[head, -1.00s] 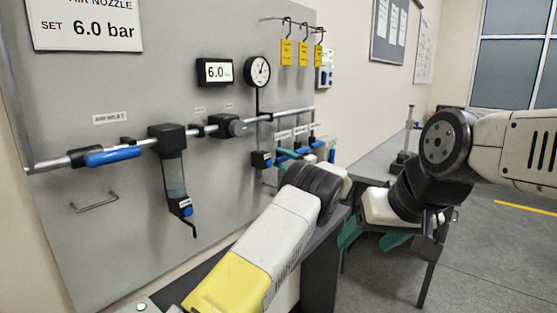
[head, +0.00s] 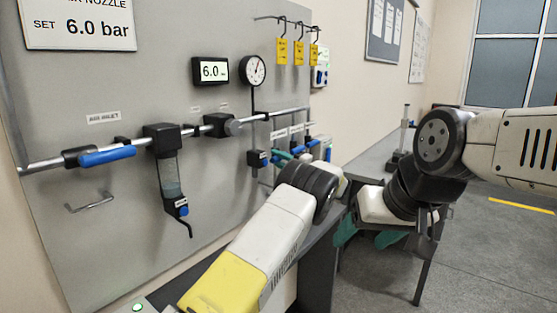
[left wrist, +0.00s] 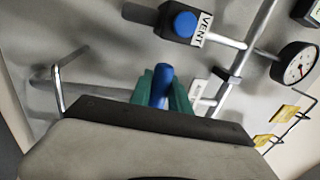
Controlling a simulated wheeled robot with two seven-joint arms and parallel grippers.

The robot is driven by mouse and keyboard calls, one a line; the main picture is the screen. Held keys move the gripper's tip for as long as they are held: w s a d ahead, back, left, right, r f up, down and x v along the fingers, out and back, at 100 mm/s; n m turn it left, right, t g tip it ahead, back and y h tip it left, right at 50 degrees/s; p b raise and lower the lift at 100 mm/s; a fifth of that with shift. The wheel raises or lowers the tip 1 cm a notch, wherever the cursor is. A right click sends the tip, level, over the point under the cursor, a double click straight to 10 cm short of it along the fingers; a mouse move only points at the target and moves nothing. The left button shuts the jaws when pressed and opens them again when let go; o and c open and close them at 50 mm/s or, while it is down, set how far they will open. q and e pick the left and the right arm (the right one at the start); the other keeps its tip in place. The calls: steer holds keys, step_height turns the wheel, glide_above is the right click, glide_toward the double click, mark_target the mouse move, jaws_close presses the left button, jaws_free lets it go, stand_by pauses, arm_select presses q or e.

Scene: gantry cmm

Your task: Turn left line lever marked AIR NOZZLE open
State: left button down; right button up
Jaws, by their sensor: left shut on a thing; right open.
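The left line's blue lever (left wrist: 160,84) is between the green fingers of my left gripper (left wrist: 163,92) in the left wrist view, and the gripper is shut on it. In the head view the same gripper (head: 284,157) is at the row of small valves low on the panel, and my wrist hides part of it. The lever's label is too small to read there. My right gripper (head: 364,236) is open and empty, low beside the bench, away from the panel.
A sign (head: 80,24) reads AIR NOZZLE, SET 6.0 bar. The display (head: 211,71) reads 6.0 beside a round gauge (head: 252,70). A blue inlet lever (head: 107,155) lies along the main pipe. A VENT valve (left wrist: 183,24) is near the held lever. Yellow tags (head: 298,52) hang above.

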arm_select(q)
steer(key=shift+d+f, duration=0.1)
steer(key=shift+f, duration=0.1)
stand_by(0.8)
steer(key=n, duration=0.2)
steer(key=f+n, duration=0.1)
steer(key=n, duration=0.1)
steer(key=shift+g+y, duration=0.3)
steer(key=shift+g, duration=0.1)
steer(key=shift+w+d+f+n+g, duration=0.15)
steer(key=shift+f+n+g, duration=0.15)
steer(key=shift+n, duration=0.75)
steer(key=shift+w+d+f+n+g, duration=0.1)
steer(key=shift+w+f+n+g, duration=0.15)
steer(key=shift+n, duration=0.8)
steer(key=shift+s+f, duration=0.1)
steer(key=shift+f, duration=0.05)
steer(key=c, duration=1.2)
jaws_free()
steer(key=shift+c, duration=0.2)
